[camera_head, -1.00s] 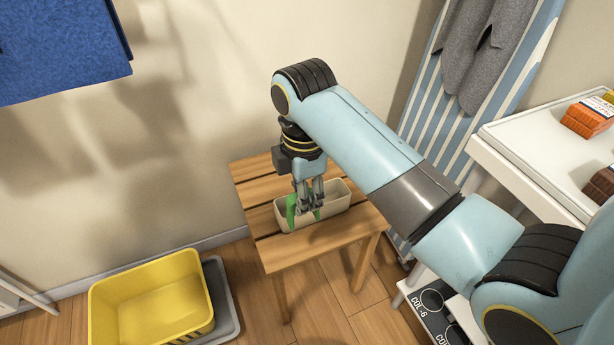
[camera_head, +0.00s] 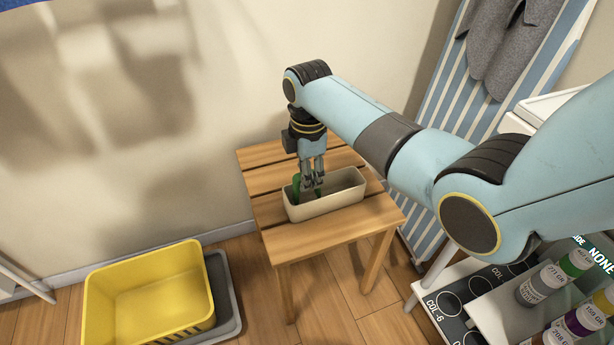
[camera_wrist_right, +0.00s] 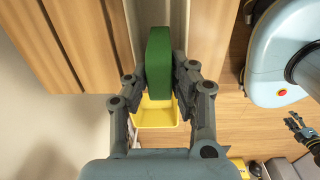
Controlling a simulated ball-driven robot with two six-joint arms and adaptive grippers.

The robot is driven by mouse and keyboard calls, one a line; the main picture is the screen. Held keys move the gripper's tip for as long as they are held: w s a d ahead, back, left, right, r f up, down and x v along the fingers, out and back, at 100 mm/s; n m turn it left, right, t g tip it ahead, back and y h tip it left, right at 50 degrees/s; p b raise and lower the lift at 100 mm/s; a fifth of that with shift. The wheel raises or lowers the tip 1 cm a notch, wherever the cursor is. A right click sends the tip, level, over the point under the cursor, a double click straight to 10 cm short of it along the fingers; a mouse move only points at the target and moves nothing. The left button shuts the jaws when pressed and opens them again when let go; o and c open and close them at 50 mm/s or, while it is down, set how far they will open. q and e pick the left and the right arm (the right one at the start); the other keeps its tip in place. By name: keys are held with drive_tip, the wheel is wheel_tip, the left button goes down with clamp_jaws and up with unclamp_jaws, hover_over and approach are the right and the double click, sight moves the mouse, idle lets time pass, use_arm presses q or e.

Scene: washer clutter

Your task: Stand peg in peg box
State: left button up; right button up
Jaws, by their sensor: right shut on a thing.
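The green peg (camera_wrist_right: 158,62) is between the fingers of my right gripper (camera_wrist_right: 155,92) in the right wrist view. In the head view the right gripper (camera_head: 312,182) points down at the left end of the cream peg box (camera_head: 328,206), shut on the peg (camera_head: 296,187). The fingers partly hide the peg. Its lower part is at or inside the box opening; I cannot tell whether it touches the floor of the box. A small dark claw at the right edge of the wrist view looks like my left gripper (camera_wrist_right: 300,127); its jaw state is unclear.
The box stands on a slatted wooden stool (camera_head: 262,182). A yellow basket (camera_head: 150,290) sits on a grey tray at the lower left. A striped ironing board (camera_head: 460,110) leans at the right. A low shelf with bottles (camera_head: 545,285) is at the lower right.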

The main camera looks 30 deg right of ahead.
use_arm(q)
drive_tip(key=shift+w+a+r, duration=0.1)
drive_tip(key=shift+w+a, duration=0.05)
use_arm(e)
drive_tip(key=shift+r, duration=0.1)
drive_tip(key=shift+f, duration=0.6)
drive_tip(key=o, duration=0.9)
drive_tip(key=shift+c, duration=0.2)
use_arm(q)
drive_tip(key=shift+w, duration=0.1)
use_arm(e)
drive_tip(key=shift+r, duration=0.25)
use_arm(q)
drive_tip(key=shift+t, duration=0.3)
drive_tip(key=r+p, duration=0.2)
drive_tip(key=w+r+p, duration=0.1)
drive_tip(key=r+p, duration=0.1)
drive_tip(key=shift+w+d+r+p, duration=0.1)
drive_tip(key=shift+d+r+p, duration=0.15)
drive_tip(key=shift+p, duration=0.15)
use_arm(e)
wheel_tip(320, 180, up, 13)
